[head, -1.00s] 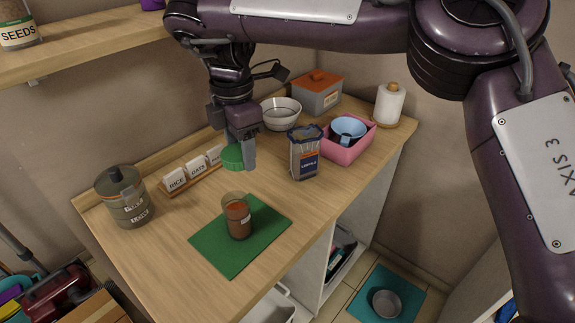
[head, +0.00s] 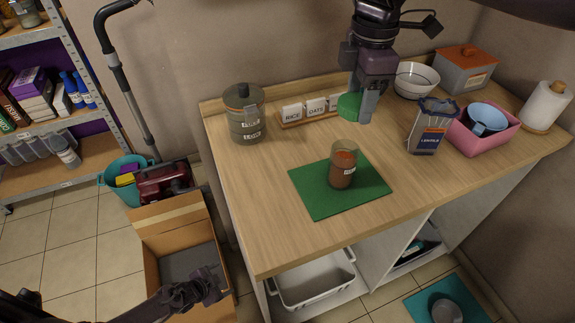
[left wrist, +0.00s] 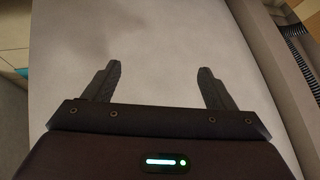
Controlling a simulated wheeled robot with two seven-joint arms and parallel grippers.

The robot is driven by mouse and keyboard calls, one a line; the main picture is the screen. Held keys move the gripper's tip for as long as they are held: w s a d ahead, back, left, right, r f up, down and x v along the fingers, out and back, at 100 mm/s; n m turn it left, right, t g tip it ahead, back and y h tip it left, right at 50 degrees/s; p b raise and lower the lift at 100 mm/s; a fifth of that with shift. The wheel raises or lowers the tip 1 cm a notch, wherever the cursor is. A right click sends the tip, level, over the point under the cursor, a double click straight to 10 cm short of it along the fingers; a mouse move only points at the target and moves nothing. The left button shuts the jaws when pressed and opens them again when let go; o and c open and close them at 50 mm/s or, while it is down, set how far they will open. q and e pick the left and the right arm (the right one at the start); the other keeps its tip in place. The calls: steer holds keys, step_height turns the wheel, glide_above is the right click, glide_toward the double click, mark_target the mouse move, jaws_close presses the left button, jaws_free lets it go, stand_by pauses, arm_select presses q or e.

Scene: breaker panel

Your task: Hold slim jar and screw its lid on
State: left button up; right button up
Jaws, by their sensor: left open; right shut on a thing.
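The slim jar (head: 342,168) stands upright and open on a green mat (head: 312,190) on the wooden counter. It is clear, with reddish-brown contents and a small white label. My right gripper (head: 359,104) comes down from above, shut on the green lid (head: 348,106). It holds the lid tilted, above and behind the jar, apart from it. My left gripper (head: 215,289) is low at the bottom left, in front of a cardboard box and away from the jar. The left wrist view shows its two fingers (left wrist: 157,86) spread apart with nothing between them.
A lidded canister (head: 246,118) and the rice and oats label rack (head: 305,110) stand at the back left. A labelled clear container (head: 428,128), pink bin (head: 483,138), white bowl (head: 415,80) and paper roll (head: 546,104) are at right. The counter left of the mat is clear.

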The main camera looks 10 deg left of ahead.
arm_select(q)
steer(key=w+a+r+m+t+h, duration=0.1)
steer(key=w+a+r+m+h, duration=0.2)
steer(key=w+r, duration=0.4)
steer(key=w+a+r+m+h, duration=0.15)
steer(key=w+r+m, duration=0.35)
steer(key=r, duration=0.5)
step_height(320, 180, up, 23)
steer(key=s+a+m+g+h, duration=0.25)
steer(key=m+h, duration=0.45)
steer(key=m, duration=0.4)
arm_select(e)
steer(key=shift+s, duration=0.1)
arm_select(q)
steer(key=d+r+m+g+h, duration=0.2)
steer(key=d+r+m+g, duration=0.2)
steer(key=d+r+m, duration=0.7)
steer(key=m+t+h, duration=0.2)
steer(key=m, duration=0.9)
glide_toward(329, 168)
steer(key=shift+w+d+r+y, duration=0.15)
steer(key=shift+d+r+y, duration=0.1)
steer(key=shift+r, duration=0.15)
steer(key=shift+d+f+m, duration=0.1)
steer(key=shift+d+m, duration=0.25)
steer(key=shift+m, duration=0.15)
steer(key=shift+w+d, duration=0.1)
steer(key=shift+d, duration=0.25)
steer(key=x, duration=1.1)
steer(key=shift+f, duration=0.1)
